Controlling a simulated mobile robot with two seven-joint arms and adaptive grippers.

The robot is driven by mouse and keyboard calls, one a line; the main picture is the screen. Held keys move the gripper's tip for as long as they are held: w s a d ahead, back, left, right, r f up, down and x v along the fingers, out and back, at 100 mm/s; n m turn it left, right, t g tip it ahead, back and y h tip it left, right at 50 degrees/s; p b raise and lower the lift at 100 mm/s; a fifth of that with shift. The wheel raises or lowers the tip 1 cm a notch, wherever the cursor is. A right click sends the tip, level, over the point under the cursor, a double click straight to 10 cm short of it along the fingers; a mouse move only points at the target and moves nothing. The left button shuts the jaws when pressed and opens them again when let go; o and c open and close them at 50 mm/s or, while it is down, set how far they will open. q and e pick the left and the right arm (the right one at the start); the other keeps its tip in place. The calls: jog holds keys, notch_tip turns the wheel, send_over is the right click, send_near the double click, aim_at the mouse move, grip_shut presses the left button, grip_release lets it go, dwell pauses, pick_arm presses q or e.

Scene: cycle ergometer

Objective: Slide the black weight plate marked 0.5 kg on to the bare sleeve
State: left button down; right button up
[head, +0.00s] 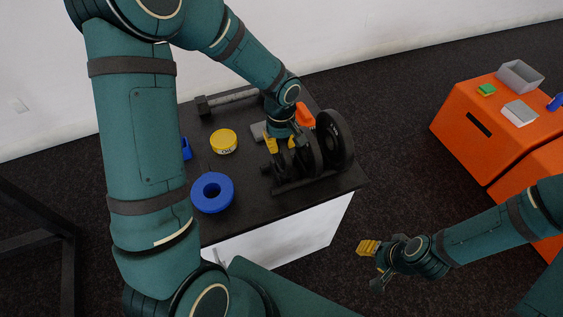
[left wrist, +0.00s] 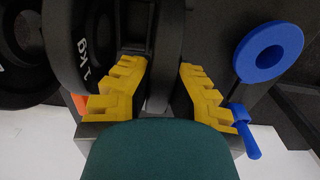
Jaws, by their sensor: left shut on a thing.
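My left gripper (head: 283,143) reaches down over the rack (head: 310,182). It is shut on a thin black plate (left wrist: 166,55), seen edge-on between the yellow fingers in the left wrist view (left wrist: 165,88). No marking on that plate is readable. A larger black plate marked 1 kg (left wrist: 85,45) stands beside it, and black plates (head: 336,140) also show to its right in the head view. A metal bar (head: 232,98) lies at the back of the table, its right part hidden behind my left arm. My right gripper (head: 375,265) is open and empty, off the table's right front.
On the black table (head: 245,215) lie a blue ring plate (head: 212,193), a yellow tin (head: 223,141), a blue clamp (head: 186,148) and an orange item (head: 305,116). Orange cabinets (head: 470,125) stand at the right. The table's front middle is clear.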

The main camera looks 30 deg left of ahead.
pick_arm(q)
jog(key=shift+r+p, duration=0.9)
jog(key=shift+r, duration=0.8)
pick_arm(e)
notch_tip(320, 180, up, 2)
pick_arm(q)
jog(key=shift+f, duration=0.1)
